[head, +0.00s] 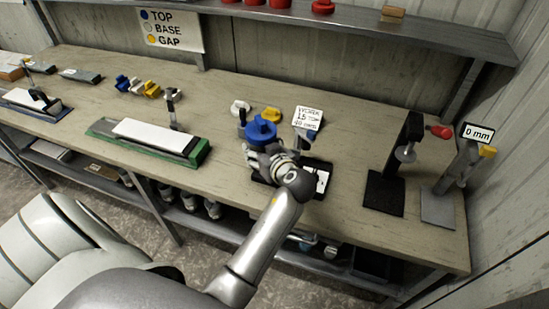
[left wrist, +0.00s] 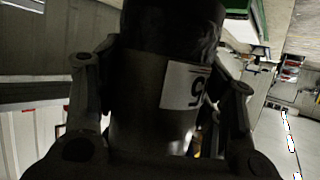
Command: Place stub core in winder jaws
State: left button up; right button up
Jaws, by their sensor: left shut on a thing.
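My left gripper (head: 274,154) is over the workbench, near its middle. In the left wrist view its two fingers press on either side of a dark cylinder (left wrist: 140,90) with a white label bearing a character. I cannot tell for certain that this is the stub core. In the head view, a blue knobbed piece (head: 260,130) shows just beyond the fingers, and the gripper hides most of what is under it. A black base with a white patch (head: 318,182) lies beside the gripper. I cannot tell which parts are the winder jaws. My right gripper is not in view.
A small printed card (head: 307,118) stands behind the gripper. To the right are a black stand (head: 386,190) with a red knob and a grey stand (head: 438,208) marked 0 mm. A green-based block (head: 150,138) lies left. Coloured knobs (head: 138,86) lie at the back.

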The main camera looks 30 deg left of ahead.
pick_arm(q)
jog(key=w+f+b, duration=0.2)
jog(key=w+a+f+b, duration=0.1)
jog(key=w+f+b, duration=0.1)
jog(key=w, duration=0.1)
jog(key=w+f+b, duration=0.2)
jog(key=w, duration=0.1)
jog(key=shift+w+a+f, duration=0.25)
jog(key=shift+f, duration=0.15)
jog(key=shift+w+f+b, duration=0.25)
jog(key=shift+f+b, duration=0.25)
jog(key=shift+b, duration=0.3)
notch_tip(320, 180, down, 3)
jog(key=shift+w+a+b, duration=0.1)
jog(key=shift+b, duration=0.6)
jog(key=shift+r, duration=0.1)
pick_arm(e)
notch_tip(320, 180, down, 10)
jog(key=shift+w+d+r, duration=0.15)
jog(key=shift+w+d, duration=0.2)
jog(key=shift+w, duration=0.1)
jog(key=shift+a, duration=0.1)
